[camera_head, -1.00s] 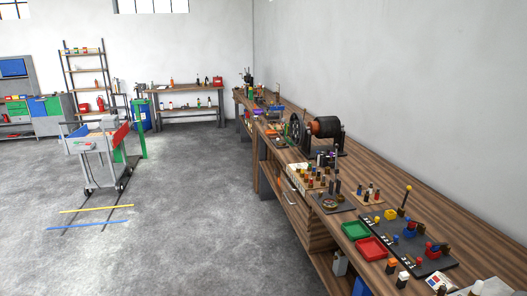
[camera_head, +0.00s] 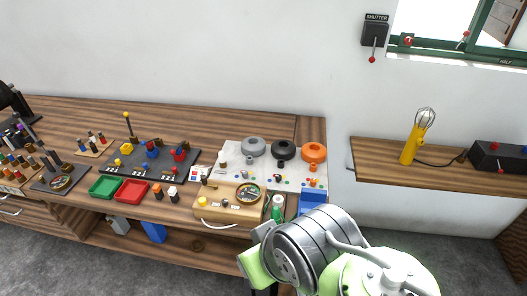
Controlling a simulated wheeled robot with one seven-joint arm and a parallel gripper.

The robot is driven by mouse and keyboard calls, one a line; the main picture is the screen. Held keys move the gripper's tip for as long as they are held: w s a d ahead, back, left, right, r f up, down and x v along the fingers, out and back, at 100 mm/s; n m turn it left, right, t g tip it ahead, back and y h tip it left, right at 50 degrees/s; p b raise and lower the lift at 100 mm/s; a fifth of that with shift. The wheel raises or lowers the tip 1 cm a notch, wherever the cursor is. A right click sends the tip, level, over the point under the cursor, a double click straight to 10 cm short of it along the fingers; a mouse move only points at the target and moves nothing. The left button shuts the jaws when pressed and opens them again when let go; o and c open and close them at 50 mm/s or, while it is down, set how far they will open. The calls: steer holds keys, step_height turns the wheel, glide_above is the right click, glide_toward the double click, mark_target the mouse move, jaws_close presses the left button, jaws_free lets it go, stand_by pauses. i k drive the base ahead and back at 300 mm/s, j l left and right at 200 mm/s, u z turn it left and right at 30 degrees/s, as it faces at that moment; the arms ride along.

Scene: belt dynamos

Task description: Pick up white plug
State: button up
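A small dark plug with a white top (camera_head: 173,193) stands upright near the bench's front edge, right of the red tray (camera_head: 131,192). It looks like the white plug, though it is small in the picture. A similar plug with an orange top (camera_head: 158,192) stands just left of it. A separate small white upright piece (camera_head: 222,161) stands farther back on the white sheet. My grey and light-green arm shows at the bottom right, well right of the plugs; my gripper itself is not visible.
A green tray (camera_head: 104,187) and a dark board (camera_head: 150,160) with coloured plugs lie left. A wooden box with a gauge (camera_head: 229,204) stands right of the plugs. Grey, black and orange rings (camera_head: 314,153) stand behind. A side shelf (camera_head: 440,173) holds a yellow lamp (camera_head: 414,140).

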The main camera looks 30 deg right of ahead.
mark_target(222, 155)
steer(key=z, duration=0.4)
steer(key=i+j+z, duration=0.1)
steer(key=i+j, duration=0.3)
steer(key=j, duration=0.25)
steer(key=i+j+z, duration=0.15)
steer(key=i+j, duration=0.2)
steer(key=j, duration=0.3)
steer(key=i+j+z, duration=0.15)
steer(key=i+j, duration=0.2)
steer(key=j, duration=0.35)
steer(key=l+z, duration=0.05)
